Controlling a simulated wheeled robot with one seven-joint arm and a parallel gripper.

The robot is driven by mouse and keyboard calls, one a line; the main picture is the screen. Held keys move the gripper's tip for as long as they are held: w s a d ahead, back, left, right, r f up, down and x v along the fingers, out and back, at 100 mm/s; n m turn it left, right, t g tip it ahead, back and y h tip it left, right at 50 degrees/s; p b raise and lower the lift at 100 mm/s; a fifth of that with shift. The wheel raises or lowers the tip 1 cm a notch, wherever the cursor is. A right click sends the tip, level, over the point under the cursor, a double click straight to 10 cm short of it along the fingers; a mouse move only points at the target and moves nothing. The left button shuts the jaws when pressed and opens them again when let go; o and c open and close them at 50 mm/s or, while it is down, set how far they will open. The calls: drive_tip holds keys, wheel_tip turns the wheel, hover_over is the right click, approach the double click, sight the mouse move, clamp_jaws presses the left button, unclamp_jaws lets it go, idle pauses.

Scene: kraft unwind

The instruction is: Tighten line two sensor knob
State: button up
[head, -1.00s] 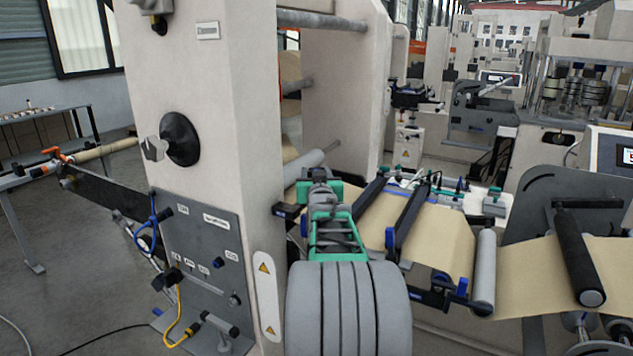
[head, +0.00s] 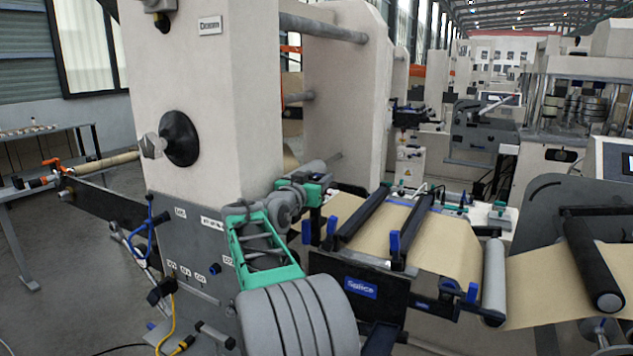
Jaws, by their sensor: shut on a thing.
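My arm reaches up from the bottom, bends at its grey and green wrist, and ends at my gripper (head: 316,187). The gripper lies against the near left end of the web guide frame, beside the tall cream unwind column. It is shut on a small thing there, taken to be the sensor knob. The fingertips and the knob are hidden behind the wrist and cannot be made out. The brown paper web (head: 375,225) runs just to the right of the gripper, under dark rollers (head: 362,217).
The cream column (head: 215,95) stands close on the left, with a black round knob (head: 180,139). A grey panel (head: 190,245) with cables is below it. The dark guide side plate (head: 350,272) with a blue label is right of my forearm. Other machines fill the back right.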

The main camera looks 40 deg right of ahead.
sight(314, 179)
drive_tip(key=shift+r, duration=0.45)
drive_tip(key=o, duration=1.4)
drive_tip(key=shift+f, duration=0.25)
drive_tip(key=shift+s+a+f, duration=0.1)
drive_tip(key=shift+a, duration=0.2)
drive_tip(key=b+v, duration=0.2)
drive_tip(key=v, duration=0.5)
drive_tip(key=shift+a, duration=0.1)
